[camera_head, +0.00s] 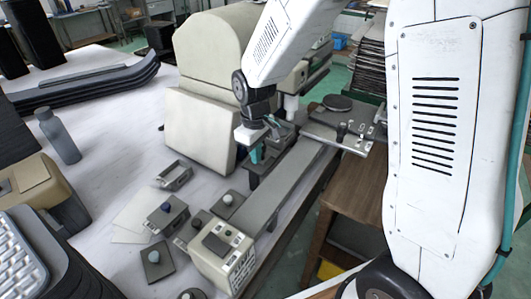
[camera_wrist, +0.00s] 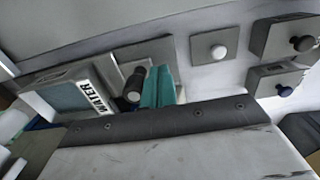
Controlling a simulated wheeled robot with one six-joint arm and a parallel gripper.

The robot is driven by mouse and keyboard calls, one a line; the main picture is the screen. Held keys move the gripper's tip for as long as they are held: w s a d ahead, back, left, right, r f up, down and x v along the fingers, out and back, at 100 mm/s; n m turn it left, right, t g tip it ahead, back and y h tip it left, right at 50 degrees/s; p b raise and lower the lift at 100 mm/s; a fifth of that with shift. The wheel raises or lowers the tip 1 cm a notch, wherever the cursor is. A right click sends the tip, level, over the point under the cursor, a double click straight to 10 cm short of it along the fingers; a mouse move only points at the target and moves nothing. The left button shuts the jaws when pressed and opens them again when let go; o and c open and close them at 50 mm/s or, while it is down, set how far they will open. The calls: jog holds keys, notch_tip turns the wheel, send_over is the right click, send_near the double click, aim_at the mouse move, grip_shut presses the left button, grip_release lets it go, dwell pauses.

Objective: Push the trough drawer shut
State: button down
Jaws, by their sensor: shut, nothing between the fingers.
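The trough drawer shows in the wrist view as a grey box with a bluish inside (camera_wrist: 62,97) and a white front edge marked WATER. A dark round handle (camera_wrist: 133,82) with a pale end sticks out beside that edge. My gripper (camera_wrist: 160,88) has its teal fingers together, just right of the handle; whether they touch it I cannot tell. In the head view my gripper (camera_head: 256,154) hangs over the near end of the dark trough housing (camera_head: 268,174), beside the beige machine. There, the arm and gripper hide much of the drawer.
The beige machine (camera_head: 212,125) stands close left of my gripper. A long grey rail (camera_head: 275,190) runs towards the front. Small knobbed boxes (camera_head: 168,212) and a beige switch box (camera_head: 222,255) stand nearer. A grey bottle (camera_head: 58,138) stands at left.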

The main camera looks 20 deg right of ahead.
aim_at(264, 145)
jog(key=shift+d, duration=0.1)
jog(key=shift+w+d, duration=0.65)
jog(key=shift+d, duration=0.25)
jog(key=shift+w+d, duration=0.65)
jog(key=shift+d, duration=0.2)
jog(key=shift+s+a, duration=0.1)
jog(key=shift+a, duration=0.05)
jog(key=shift+s+a, duration=0.25)
jog(key=shift+a, duration=0.1)
jog(key=shift+r, duration=3.5)
jog(key=shift+s, duration=0.1)
